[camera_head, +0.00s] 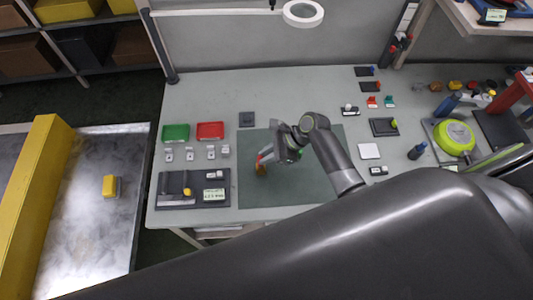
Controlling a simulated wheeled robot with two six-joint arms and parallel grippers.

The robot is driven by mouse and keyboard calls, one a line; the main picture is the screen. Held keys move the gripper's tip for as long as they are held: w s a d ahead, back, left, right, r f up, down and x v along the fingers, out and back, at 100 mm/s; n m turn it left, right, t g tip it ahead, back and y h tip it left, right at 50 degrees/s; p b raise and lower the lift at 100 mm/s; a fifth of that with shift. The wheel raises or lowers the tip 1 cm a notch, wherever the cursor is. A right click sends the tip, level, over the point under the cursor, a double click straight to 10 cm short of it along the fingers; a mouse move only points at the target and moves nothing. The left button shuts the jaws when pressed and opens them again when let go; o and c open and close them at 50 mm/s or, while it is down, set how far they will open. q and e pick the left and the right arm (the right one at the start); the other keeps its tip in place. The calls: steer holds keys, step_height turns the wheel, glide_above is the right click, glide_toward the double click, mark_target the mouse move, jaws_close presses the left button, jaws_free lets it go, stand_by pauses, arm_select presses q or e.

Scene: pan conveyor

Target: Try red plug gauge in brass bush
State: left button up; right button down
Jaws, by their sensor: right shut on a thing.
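My right gripper (265,157) is over the dark green mat (290,190) in the middle of the bench, pointing down and left. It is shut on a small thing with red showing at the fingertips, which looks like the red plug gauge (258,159). A small orange-brown piece (261,170), perhaps the brass bush, shows right below the fingertips. Whether the gauge is in it, touching it or above it I cannot tell at this size. My left gripper is out of view.
A green tray (175,132) and a red tray (210,130) stand left of the mat, with several small grey blocks below them. A dark board (215,179) with a yellow-handled tool lies at the front left. Several small items and a green round device (454,136) stand at the right.

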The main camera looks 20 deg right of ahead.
steer(key=shift+f+b, duration=0.45)
steer(key=shift+f, duration=0.5)
stand_by(0.6)
stand_by(0.9)
steer(key=shift+r+p, duration=0.65)
steer(key=shift+r, duration=2.35)
